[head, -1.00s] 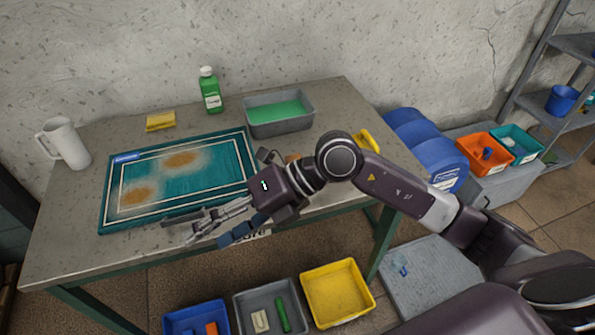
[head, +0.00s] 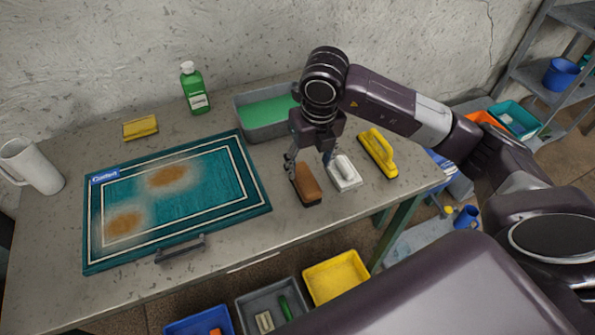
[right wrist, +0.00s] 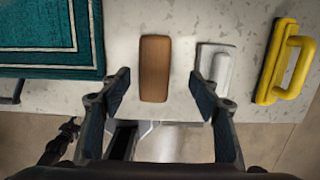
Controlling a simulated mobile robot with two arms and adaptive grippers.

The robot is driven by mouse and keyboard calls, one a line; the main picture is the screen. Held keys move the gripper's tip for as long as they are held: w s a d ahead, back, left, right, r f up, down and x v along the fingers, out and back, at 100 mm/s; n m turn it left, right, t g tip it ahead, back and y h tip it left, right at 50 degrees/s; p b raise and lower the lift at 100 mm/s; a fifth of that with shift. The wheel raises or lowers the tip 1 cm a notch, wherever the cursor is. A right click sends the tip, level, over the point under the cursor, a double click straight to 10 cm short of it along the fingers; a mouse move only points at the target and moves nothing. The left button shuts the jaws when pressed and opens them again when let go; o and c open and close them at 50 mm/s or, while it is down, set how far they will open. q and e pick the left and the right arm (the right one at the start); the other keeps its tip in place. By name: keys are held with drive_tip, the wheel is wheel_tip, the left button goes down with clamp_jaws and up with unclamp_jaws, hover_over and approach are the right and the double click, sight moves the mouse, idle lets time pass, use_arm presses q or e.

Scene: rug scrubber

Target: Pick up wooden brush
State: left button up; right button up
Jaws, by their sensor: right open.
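The wooden brush (head: 306,184) is a brown block lying on the table near its front edge. It also shows in the right wrist view (right wrist: 154,68), just beyond and between my fingers. My right gripper (head: 308,160) points down at the brush from above in the head view. In the right wrist view my right gripper (right wrist: 163,92) has its fingers spread wide with nothing between them. The brush's underside is hidden. My left gripper is not in view.
A white-handled scrubber (head: 344,173) lies close to the right of the brush, with a yellow-handled one (head: 379,153) further right. A teal rug (head: 215,180) with brown stains lies to the left. A grey basin (head: 262,125) of green liquid stands behind.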

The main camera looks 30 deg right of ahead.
sight(305, 178)
drive_tip(key=f, duration=0.1)
drive_tip(key=f+p, duration=0.2)
drive_tip(key=shift+s+a+f, duration=0.2)
drive_tip(key=shift+a+f, duration=0.15)
drive_tip(key=shift+w+a+f, duration=0.1)
drive_tip(key=shift+w+f, duration=0.1)
drive_tip(key=shift+f, duration=0.45)
drive_tip(key=shift+w+f, duration=0.15)
drive_tip(key=shift+f, duration=0.8)
drive_tip(key=c, duration=0.3)
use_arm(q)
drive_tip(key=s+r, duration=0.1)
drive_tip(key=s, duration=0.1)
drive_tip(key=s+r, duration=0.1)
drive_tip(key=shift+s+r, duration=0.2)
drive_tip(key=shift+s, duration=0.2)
use_arm(e)
drive_tip(key=c, duration=1.1)
